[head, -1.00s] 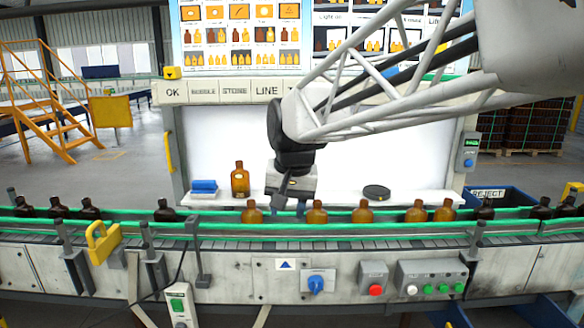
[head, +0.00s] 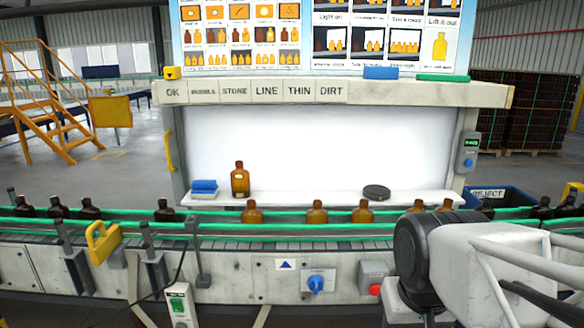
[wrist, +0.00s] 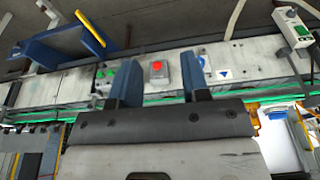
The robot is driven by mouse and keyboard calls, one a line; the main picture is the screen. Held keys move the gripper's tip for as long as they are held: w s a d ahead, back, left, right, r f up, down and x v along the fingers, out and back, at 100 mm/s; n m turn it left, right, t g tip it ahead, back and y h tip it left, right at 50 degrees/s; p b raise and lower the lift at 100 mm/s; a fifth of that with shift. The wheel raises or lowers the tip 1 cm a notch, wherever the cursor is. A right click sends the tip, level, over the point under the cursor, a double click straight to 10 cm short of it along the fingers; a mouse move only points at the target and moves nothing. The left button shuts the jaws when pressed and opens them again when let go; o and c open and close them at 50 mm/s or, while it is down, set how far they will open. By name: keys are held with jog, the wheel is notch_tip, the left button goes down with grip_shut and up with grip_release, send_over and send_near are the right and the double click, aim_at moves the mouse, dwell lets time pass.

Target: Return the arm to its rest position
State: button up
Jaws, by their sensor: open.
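My gripper shows in the wrist view (wrist: 160,85) with its two blue fingers apart and nothing between them. In the head view my arm is at the lower right, in front of the conveyor, and the fingers are out of sight there. An amber bottle (head: 240,180) stands upright on the white shelf (head: 300,198) before the bright panel. Several amber bottles stand on the conveyor, among them one at centre-left (head: 252,212), one at the middle (head: 317,212) and one right of it (head: 362,212). My arm partly hides bottles on the right.
The conveyor (head: 250,245) with green rails runs across the view. A blue block (head: 204,186) and a dark round disc (head: 376,192) lie on the shelf. A blue reject bin (head: 507,197) stands behind the belt at right.

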jog(key=shift+s+d+f, duration=0.25)
jog(key=shift+s+f, duration=0.15)
jog(key=shift+s, duration=0.2)
jog(key=shift+s+d+f, duration=0.25)
jog(key=shift+s+f, duration=0.1)
jog(key=shift+s, duration=0.2)
dwell(1.6)
